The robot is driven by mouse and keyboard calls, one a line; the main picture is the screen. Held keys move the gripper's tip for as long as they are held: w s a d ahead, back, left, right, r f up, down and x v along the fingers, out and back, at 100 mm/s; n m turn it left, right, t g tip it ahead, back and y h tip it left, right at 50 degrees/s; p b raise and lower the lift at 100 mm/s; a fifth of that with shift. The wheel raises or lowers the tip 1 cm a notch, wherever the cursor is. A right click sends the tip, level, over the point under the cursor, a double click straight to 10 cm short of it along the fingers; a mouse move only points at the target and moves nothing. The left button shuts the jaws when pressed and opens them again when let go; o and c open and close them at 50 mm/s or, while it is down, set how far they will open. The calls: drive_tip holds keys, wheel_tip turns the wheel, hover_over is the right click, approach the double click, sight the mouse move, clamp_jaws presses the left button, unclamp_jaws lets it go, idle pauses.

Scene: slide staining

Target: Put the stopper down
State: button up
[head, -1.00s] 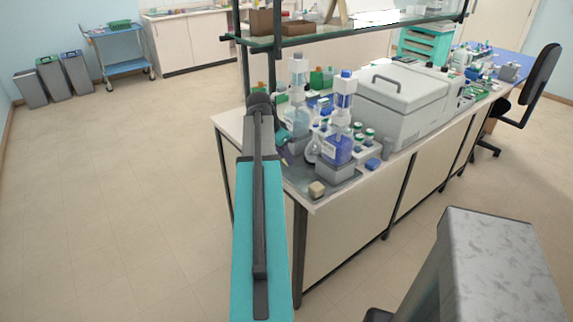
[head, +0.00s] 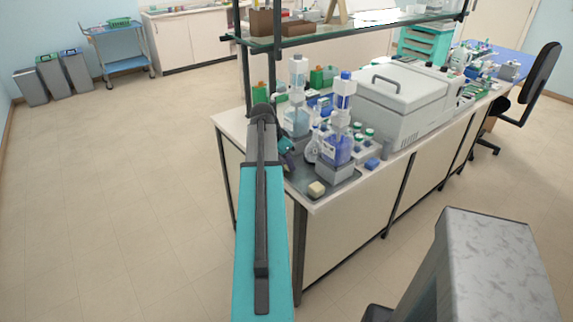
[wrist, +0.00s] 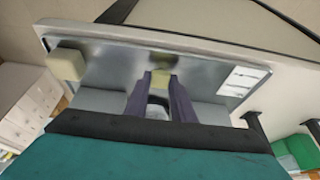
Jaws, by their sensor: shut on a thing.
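My gripper (wrist: 160,88) points toward the grey metal tray (wrist: 110,63), its two dark purple fingers shut on a small yellowish piece, apparently the stopper (wrist: 160,77). A pale rounded shape shows between the fingers behind it; I cannot tell what it is. Whether the stopper touches the tray is unclear. In the head view my gripper (head: 288,160) is at the tray's left side, mostly behind my arm, and the stopper cannot be made out there.
A cream block (head: 317,188) lies at the tray's front corner, also in the wrist view (wrist: 67,65). Two bottles with tall tops, one clear (head: 297,120) and one blue (head: 337,149), stand close to my gripper. A glass shelf (head: 340,36) spans above the bench.

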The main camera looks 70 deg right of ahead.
drive_tip(key=shift+f, duration=0.15)
drive_tip(key=o, duration=1)
drive_tip(key=shift+b+v, duration=1)
drive_tip(key=shift+v, duration=5.15)
